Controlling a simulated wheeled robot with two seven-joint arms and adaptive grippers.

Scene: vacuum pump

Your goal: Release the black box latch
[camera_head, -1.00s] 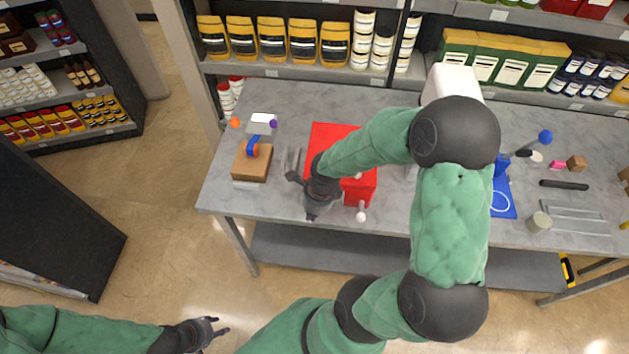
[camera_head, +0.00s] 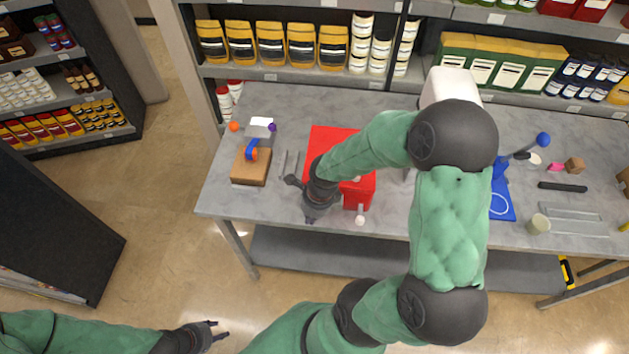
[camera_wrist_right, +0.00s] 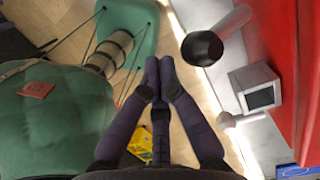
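A red box (camera_head: 332,139) sits on the grey table, partly hidden by my right arm. In the right wrist view its red side (camera_wrist_right: 283,60) is at the right, with a dark grey-framed square latch part (camera_wrist_right: 256,88) on it. A black round knob (camera_wrist_right: 202,48) and a pale knobbed lever (camera_wrist_right: 227,121) stick out beside it. I cannot identify a separate black box. My right gripper (camera_head: 309,219) hangs at the box's front left; in the wrist view its fingers (camera_wrist_right: 160,64) are together, empty, left of the knobs and apart from them. My left gripper (camera_head: 221,328) is open, away from the table.
A wooden block (camera_head: 250,167) with a blue and orange piece stands left of the red box. The floor before the table is clear.

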